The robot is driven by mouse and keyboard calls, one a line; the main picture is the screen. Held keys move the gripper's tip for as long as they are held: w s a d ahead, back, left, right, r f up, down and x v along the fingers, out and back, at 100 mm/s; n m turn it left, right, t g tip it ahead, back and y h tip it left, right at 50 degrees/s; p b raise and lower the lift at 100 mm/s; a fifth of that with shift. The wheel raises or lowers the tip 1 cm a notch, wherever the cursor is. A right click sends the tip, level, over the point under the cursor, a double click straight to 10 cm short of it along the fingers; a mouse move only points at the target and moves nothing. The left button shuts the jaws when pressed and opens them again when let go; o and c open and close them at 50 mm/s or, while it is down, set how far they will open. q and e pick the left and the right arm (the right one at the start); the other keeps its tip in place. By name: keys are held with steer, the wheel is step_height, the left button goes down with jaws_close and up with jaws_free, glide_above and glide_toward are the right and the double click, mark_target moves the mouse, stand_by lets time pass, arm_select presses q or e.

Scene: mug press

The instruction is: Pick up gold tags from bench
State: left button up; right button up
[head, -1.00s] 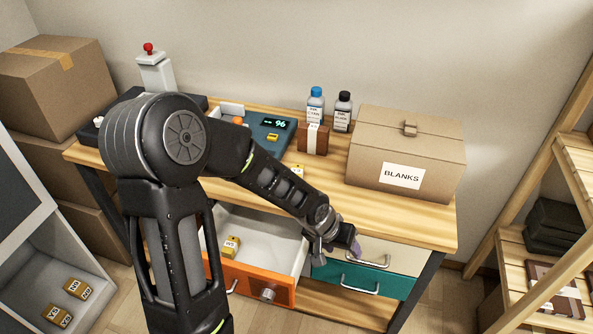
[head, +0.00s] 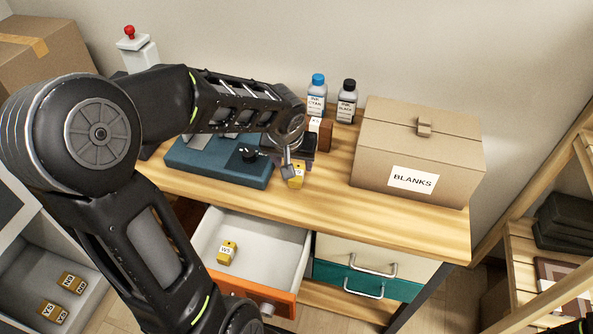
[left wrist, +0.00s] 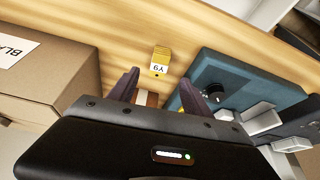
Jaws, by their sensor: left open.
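My left gripper (head: 291,164) is open and empty over the bench (head: 335,205), just behind and above a gold tag (head: 297,182). In the left wrist view this tag (left wrist: 161,57) has a white label and lies ahead of the gap between the two parted fingers (left wrist: 158,92). Another gold tag (head: 228,251) sits in the open orange-fronted drawer (head: 283,245). Several gold tags (head: 72,282) lie in a grey bin (head: 88,304) at the lower left. My right gripper is not in view.
A blue device (head: 215,167) with a black knob stands left of the gripper. Ink bottles (head: 346,103) and a brown block (head: 321,132) stand behind it. The BLANKS box (head: 425,150) fills the bench's right. The bench front right of the tag is clear.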

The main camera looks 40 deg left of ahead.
mark_target(297, 172)
arm_select(q)
steer(key=shift+x, duration=1.35)
steer(key=x, duration=0.5)
steer(key=shift+w+f, duration=0.1)
steer(key=shift+w, duration=0.1)
jaws_close()
